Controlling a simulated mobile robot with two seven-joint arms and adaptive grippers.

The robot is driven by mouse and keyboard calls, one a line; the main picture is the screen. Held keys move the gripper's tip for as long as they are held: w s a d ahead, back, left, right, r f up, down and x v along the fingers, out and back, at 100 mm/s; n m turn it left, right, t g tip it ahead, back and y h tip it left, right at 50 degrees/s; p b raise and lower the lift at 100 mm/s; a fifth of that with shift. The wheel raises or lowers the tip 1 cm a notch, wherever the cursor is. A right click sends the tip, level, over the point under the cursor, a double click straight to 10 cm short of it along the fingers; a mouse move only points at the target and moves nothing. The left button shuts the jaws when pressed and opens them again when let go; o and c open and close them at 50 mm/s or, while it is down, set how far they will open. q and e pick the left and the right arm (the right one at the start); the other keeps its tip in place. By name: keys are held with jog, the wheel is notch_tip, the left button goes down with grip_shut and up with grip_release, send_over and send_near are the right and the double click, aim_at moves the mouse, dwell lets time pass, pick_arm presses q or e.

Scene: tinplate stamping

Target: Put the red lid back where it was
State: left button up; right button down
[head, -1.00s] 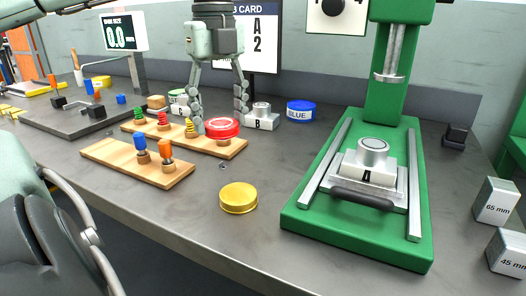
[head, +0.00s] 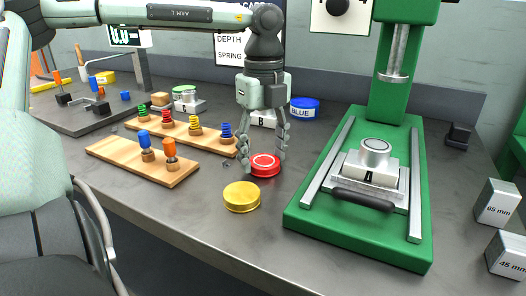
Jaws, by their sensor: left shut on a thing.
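The red lid (head: 265,162) is at the middle of the grey bench, right of the wooden spring rack and just behind the gold lid (head: 241,196). My left gripper (head: 262,170) reaches down over it and is shut on it, one finger on each side. The lid looks level and at or very near the bench top; I cannot tell if it touches. My right gripper is not in view.
The spring rack (head: 205,147) holds several coloured springs; a shorter board (head: 126,151) with blue and orange pieces lies before it. A blue lid (head: 304,108) is behind the gripper. The green press (head: 300,219) stands right. Bench space in front of the press is clear.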

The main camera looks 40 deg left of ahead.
aim_at(264, 160)
pick_arm(q)
jog(key=o, duration=1)
jog(key=shift+f, duration=0.1)
notch_tip(264, 160, up, 12)
jog(key=shift+r, duration=0.15)
dwell(0.4)
